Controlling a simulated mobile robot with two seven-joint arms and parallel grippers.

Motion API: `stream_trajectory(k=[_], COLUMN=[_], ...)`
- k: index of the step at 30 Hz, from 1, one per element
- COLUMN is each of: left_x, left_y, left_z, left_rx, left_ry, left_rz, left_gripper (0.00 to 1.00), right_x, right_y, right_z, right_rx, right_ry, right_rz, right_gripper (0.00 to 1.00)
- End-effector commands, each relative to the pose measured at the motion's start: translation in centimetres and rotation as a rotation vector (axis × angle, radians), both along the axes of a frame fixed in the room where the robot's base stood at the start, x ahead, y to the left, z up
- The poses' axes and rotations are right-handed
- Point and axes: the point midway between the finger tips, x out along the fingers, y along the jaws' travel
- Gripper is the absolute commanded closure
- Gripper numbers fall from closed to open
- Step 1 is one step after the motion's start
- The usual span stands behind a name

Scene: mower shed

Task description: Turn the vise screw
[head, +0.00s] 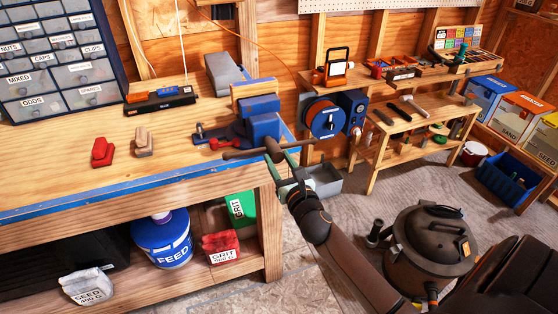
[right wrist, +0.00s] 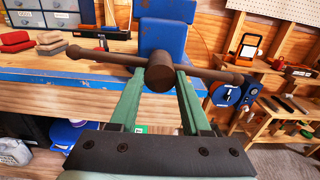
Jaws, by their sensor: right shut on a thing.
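The blue vise (head: 263,127) is mounted at the right front corner of the workbench; it also shows in the right wrist view (right wrist: 165,37). Its dark screw head (right wrist: 160,73) points toward me, and a brown handle bar (right wrist: 98,57) with rounded ends passes through it. The bar runs across the picture, its right end a little lower in the right wrist view. My right gripper (head: 284,167) has green fingers, one on each side of the screw head, and is shut on it. The exact contact is partly hidden by the head. My left gripper is in neither view.
The bench top (head: 60,165) holds a red block (head: 103,152), a tan block (head: 144,142) and a dark tool case (head: 160,101). A blue feed tub (head: 162,238) stands on the shelf below. A black shop vacuum (head: 433,245) stands on the floor at right.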

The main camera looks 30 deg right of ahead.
Motion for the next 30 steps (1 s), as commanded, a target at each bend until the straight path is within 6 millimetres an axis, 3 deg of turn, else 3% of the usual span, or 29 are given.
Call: stream_trajectory(k=[9, 10, 17, 26, 30], left_x=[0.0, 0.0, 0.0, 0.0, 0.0], left_y=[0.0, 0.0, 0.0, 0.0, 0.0], left_z=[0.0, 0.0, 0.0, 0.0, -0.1], left_rx=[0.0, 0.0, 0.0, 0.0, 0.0], left_ry=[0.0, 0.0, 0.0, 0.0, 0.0], left_rz=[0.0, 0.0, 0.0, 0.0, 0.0], left_gripper=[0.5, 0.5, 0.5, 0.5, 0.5], right_x=[-0.1, -0.1, -0.1, -0.2, -1.4], right_y=[0.1, 0.1, 0.1, 0.1, 0.3], right_z=[-0.5, -0.5, -0.3, -0.1, -0.2], right_rx=[0.003, 0.002, 0.0, -0.001, -0.001], right_ry=[0.011, 0.011, 0.005, 0.002, 0.003], right_rz=[0.001, 0.002, 0.001, 0.0, 0.0], right_gripper=[1.0, 0.49, 0.24, 0.23, 0.23])
